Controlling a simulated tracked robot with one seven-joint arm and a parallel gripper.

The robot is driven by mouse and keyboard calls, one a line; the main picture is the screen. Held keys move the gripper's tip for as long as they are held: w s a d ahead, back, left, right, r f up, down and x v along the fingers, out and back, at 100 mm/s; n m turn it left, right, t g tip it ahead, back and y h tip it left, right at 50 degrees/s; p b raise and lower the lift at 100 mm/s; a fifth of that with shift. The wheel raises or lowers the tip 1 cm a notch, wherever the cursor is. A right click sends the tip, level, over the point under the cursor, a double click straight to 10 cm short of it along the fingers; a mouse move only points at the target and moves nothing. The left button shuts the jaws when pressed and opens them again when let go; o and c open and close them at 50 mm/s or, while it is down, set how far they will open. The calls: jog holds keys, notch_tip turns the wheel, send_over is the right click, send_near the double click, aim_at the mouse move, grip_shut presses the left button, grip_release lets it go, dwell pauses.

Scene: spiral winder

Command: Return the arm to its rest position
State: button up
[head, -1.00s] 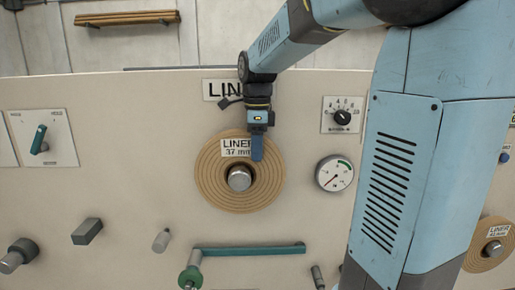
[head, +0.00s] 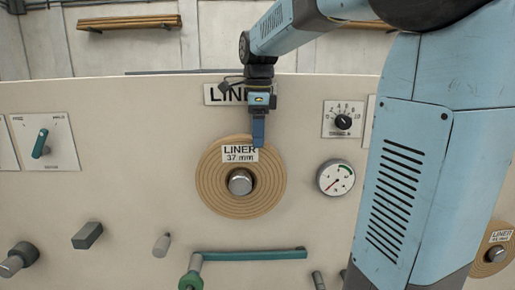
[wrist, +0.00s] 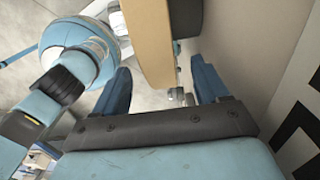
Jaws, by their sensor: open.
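My gripper (head: 258,130) is in front of the panel, at the upper right part of a tan wound roll (head: 215,185) labelled "LINER 37 mm". In the wrist view my two blue fingers (wrist: 162,85) stand wide apart, with the edge of a tan disc (wrist: 148,40) showing beyond and between them. No object is gripped. The roll sits around a metal spindle (head: 240,182).
The panel (head: 110,170) carries a teal lever switch (head: 40,143), a black dial (head: 343,121), a gauge (head: 335,178) and a teal crank handle (head: 255,255). A second roll (head: 492,250) is at the right. A wooden shelf (head: 130,20) is on the back wall.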

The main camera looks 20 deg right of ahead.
notch_tip(320, 180, up, 8)
jog(key=s+f+n+t, duration=0.5)
jog(key=s+f+n, duration=1.1)
jog(key=s+n, duration=0.3)
jog(key=n, duration=0.2)
jog(key=shift+s+n+t, duration=0.3)
jog(key=shift+s, duration=0.1)
jog(key=shift+d, duration=0.2)
